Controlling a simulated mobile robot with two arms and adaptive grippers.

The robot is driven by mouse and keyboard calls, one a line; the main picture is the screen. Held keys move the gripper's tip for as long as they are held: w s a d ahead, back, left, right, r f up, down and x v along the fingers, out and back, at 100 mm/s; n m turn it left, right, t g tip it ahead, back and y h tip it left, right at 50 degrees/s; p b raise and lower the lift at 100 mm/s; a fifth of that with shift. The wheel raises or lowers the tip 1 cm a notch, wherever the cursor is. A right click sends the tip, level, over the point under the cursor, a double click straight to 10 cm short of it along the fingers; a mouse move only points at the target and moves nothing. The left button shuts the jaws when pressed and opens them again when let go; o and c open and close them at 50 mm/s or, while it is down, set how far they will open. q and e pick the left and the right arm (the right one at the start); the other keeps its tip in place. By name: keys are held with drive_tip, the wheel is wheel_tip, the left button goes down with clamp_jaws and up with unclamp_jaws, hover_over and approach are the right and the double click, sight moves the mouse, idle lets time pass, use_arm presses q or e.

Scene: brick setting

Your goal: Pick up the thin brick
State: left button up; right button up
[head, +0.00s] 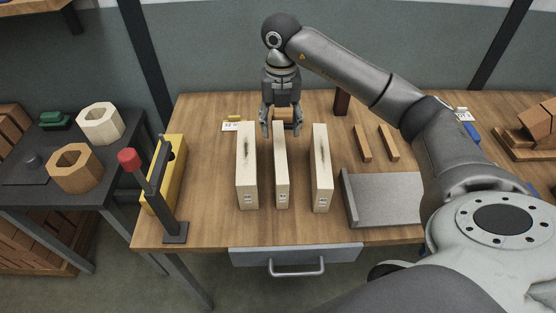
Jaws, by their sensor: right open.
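Three upright pale wooden bricks stand in a row on the wooden table. The thin brick (281,175) is the narrow middle one, between a wider left brick (246,170) and a wider right brick (321,172). My right gripper (282,132) points down at the far end of the thin brick, with its fingers apart on either side of that end. It is open; I cannot tell whether a finger touches the brick. A small brown block (287,115) shows partly behind the gripper. My left gripper is not in view.
A grey tray (385,199) lies right of the bricks, with two thin wooden strips (376,143) behind it. A yellow tool with a red-knobbed lever (130,160) stands at the left edge. Narrow gaps separate the bricks.

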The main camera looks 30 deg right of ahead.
sight(279, 147)
wheel_tip(279, 147, down, 5)
drive_tip(key=shift+r+p, duration=0.15)
drive_tip(key=shift+p, duration=0.15)
drive_tip(key=shift+w+d+f+p, duration=0.1)
drive_tip(key=shift+f+p, duration=0.2)
drive_tip(key=shift+f, duration=0.6)
drive_tip(key=shift+w+a+f+p, duration=0.1)
drive_tip(key=shift+f+p, duration=0.15)
drive_tip(key=shift+f, duration=0.65)
drive_tip(key=shift+w+d+f+p, duration=0.1)
drive_tip(key=shift+f+p, duration=0.2)
drive_tip(key=shift+f, duration=0.6)
clamp_jaws()
drive_tip(key=shift+r, duration=0.1)
